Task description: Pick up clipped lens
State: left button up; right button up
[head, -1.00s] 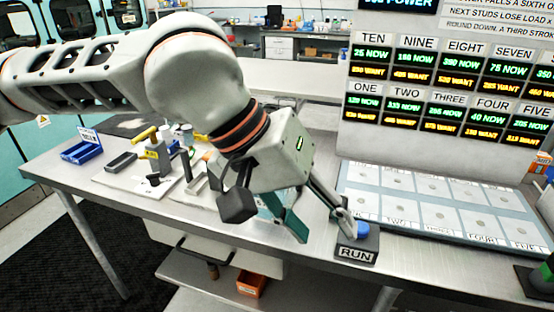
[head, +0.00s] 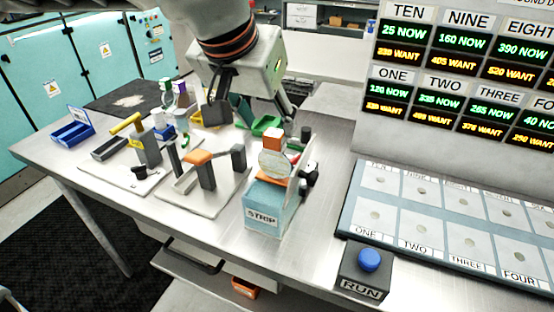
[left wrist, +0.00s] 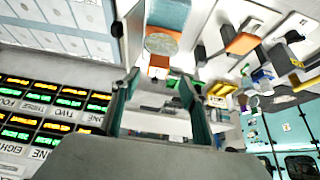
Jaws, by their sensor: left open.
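A round, clear lens (head: 276,163) stands upright at the top of the light-blue STRIP box (head: 265,208), beside orange parts. The lens (left wrist: 161,44) and an orange block (left wrist: 159,62) also show in the left wrist view, just beyond the fingertips. I cannot tell how the lens is clipped. My left gripper (head: 268,116) is open and empty, above and behind the STRIP box in the head view. Its fingers (left wrist: 160,80) are spread apart in the left wrist view, with nothing between them. My right gripper is not in view.
A white plate (head: 205,205) with grey posts and an orange-topped block stands left of the box. Yellow and green bins (head: 266,124) lie behind. The RUN button (head: 368,261) and numbered panel (head: 440,225) are to the right. Bare table lies in front of the box.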

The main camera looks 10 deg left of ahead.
aim_at(272, 135)
pick_arm(q)
jog(key=x, duration=0.5)
jog(key=shift+s+d+f, duration=0.15)
jog(key=shift+f, duration=0.4)
grip_shut()
